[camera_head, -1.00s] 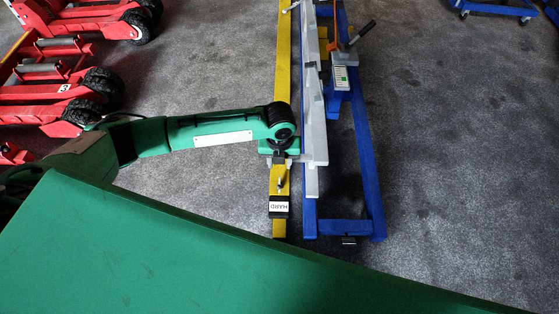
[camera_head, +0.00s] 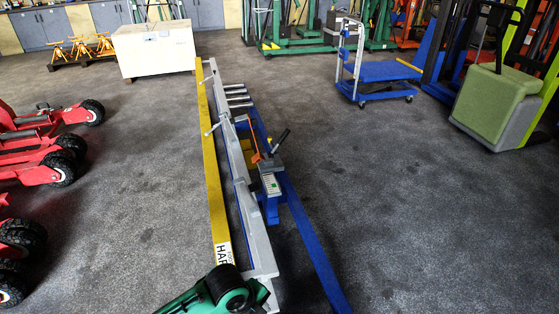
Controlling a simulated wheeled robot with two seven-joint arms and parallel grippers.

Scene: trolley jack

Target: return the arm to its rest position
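My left arm (camera_head: 225,291) shows as a green link and dark joint at the bottom edge, left of centre. It overlaps the near end of the long frame with a yellow beam (camera_head: 212,160), a grey rail (camera_head: 243,195) and a blue base (camera_head: 310,245). The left gripper's fingers are below the picture or hidden by the arm, so I cannot see whether they touch anything. My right arm and gripper are not in view.
Red wheeled units (camera_head: 40,160) stand at the left. A white crate (camera_head: 155,48) is at the back left. A blue trolley (camera_head: 385,72) and a green-grey machine (camera_head: 500,105) stand at the right. The floor right of the frame is clear.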

